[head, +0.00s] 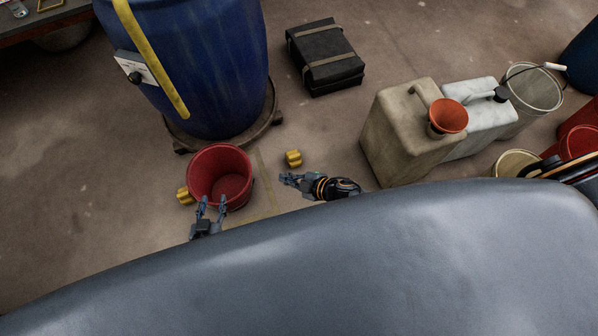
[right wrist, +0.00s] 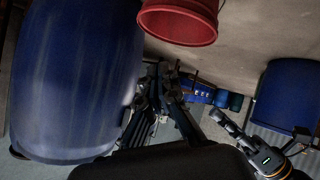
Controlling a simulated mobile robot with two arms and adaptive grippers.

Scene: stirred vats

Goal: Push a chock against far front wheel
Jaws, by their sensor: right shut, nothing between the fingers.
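The blue vat (head: 205,70) stands on a low round dolly (head: 228,138) with small dark wheels. One wheel (head: 277,117) shows at its right side and another (head: 181,149) at its front left. A yellow chock (head: 293,158) lies on the floor, apart from the dolly. My right gripper (head: 284,178) is shut and empty, just below that chock in the head view; contact cannot be told. A second yellow chock (head: 184,196) lies beside the red bucket (head: 220,178), partly hidden. My left gripper (head: 212,203) is open, its fingers overlapping the bucket's near side.
A black strapped case (head: 325,58) lies behind. Beige (head: 397,130) and white (head: 480,118) canisters, an orange funnel (head: 447,116) and a clear bucket (head: 535,90) stand to the right. The vat (right wrist: 75,75) and red bucket (right wrist: 180,22) also show in the right wrist view. Floor around the right chock is clear.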

